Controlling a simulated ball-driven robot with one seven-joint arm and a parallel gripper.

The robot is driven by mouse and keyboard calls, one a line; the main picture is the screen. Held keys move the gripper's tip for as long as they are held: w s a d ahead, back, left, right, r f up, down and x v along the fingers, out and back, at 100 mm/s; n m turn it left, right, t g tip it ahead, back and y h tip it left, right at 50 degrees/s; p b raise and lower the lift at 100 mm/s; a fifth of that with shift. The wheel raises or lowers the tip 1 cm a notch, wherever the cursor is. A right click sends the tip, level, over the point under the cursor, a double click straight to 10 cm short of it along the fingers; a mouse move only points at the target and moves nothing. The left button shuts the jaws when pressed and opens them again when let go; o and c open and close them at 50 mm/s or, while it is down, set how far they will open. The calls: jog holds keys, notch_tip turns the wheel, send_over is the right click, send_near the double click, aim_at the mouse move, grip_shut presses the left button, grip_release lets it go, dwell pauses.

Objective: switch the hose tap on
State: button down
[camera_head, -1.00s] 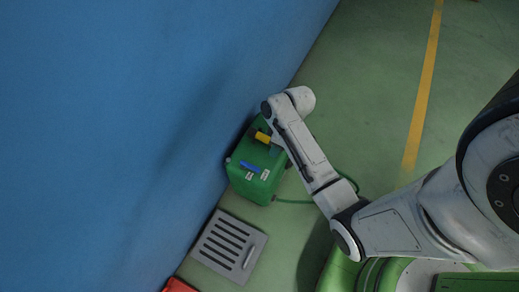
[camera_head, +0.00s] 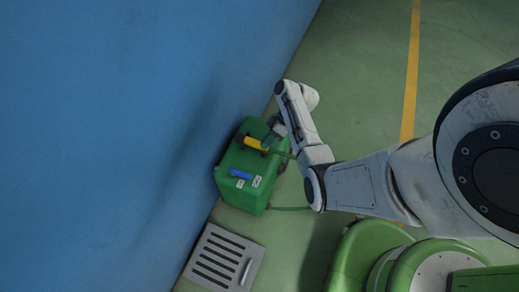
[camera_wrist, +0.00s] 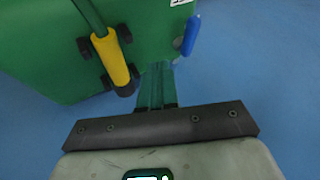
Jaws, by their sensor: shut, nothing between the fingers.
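A green box (camera_head: 238,180) stands on the floor against the blue wall. It carries a yellow handle (camera_head: 254,144) and a blue handle (camera_head: 240,174); small white labels lie beside the blue one, too small to read. I cannot tell which handle is the hose tap. My gripper (camera_head: 268,138) is beside the far end of the box, near the yellow handle. In the wrist view my gripper (camera_wrist: 158,70) is shut and empty, with the yellow handle (camera_wrist: 110,58) to its left and the blue handle (camera_wrist: 191,36) to its upper right, both apart from the fingers.
A green hose (camera_head: 290,209) runs from the box along the floor toward the right. A grey slotted floor grate (camera_head: 224,258) lies in front of the box. The blue wall (camera_head: 130,120) closes off the left side. Open green floor with a yellow line (camera_head: 411,80) lies right.

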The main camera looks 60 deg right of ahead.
aim_at(240, 174)
jog(key=b+x, duration=0.2)
jog(key=x, duration=0.6)
jog(key=shift+f, duration=0.2)
jog(key=a, duration=0.3)
jog(key=shift+a+p, duration=0.2)
jog(key=shift+p, duration=0.1)
jog(key=shift+a+f, duration=0.1)
jog(key=shift+a, duration=0.4)
